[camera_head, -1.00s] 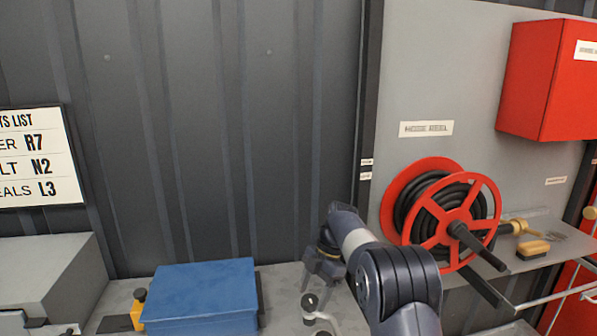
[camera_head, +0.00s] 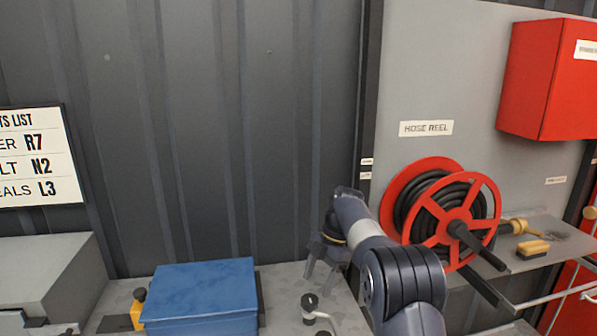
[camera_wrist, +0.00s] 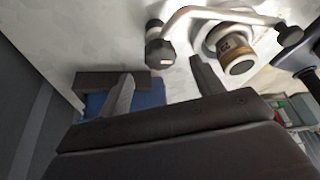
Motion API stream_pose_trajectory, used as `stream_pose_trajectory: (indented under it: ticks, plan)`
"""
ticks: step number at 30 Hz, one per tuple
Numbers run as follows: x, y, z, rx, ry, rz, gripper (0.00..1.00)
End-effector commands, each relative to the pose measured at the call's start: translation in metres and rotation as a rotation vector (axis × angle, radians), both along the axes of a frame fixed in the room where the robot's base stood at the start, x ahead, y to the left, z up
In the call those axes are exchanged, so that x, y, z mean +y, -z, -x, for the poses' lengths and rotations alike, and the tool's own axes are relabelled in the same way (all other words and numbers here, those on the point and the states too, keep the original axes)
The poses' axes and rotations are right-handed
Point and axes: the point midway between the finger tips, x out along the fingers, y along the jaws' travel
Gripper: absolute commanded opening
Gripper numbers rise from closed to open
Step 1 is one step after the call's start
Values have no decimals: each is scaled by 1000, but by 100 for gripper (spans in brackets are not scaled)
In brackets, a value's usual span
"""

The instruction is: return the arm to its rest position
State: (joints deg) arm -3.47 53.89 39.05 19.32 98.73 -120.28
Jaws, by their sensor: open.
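My arm (camera_head: 400,275) reaches up from the lower right in the head view, in front of the hose reel's left side. My gripper (camera_head: 318,278) hangs at its far end, pointing down above the grey bench, blurred and partly hidden by my wrist. In the wrist view the two fingers of my gripper (camera_wrist: 162,84) stand well apart with nothing between them. A metal crank handle with a black knob (camera_wrist: 160,52) and a brass-ringed hub (camera_wrist: 236,55) lie beyond the fingertips. The knob also shows in the head view, beside and below the gripper.
A blue box (camera_head: 202,293) stands on the bench left of my gripper. A red cabinet (camera_head: 545,80) hangs at upper right. Space above the bench is clear.

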Motion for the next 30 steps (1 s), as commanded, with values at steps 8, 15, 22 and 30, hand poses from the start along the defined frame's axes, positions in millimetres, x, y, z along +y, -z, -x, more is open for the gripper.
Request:
stream_pose_trajectory:
  ticks: [8, 15, 22, 30]
  plan:
    - [17, 49, 13, 3, 4, 1, 63]
    - [15, 48, 13, -2, 242, 0, 63]
    - [15, 47, 15, -1, 459, -1, 63]
    - [15, 46, 17, -1, 701, 0, 63]
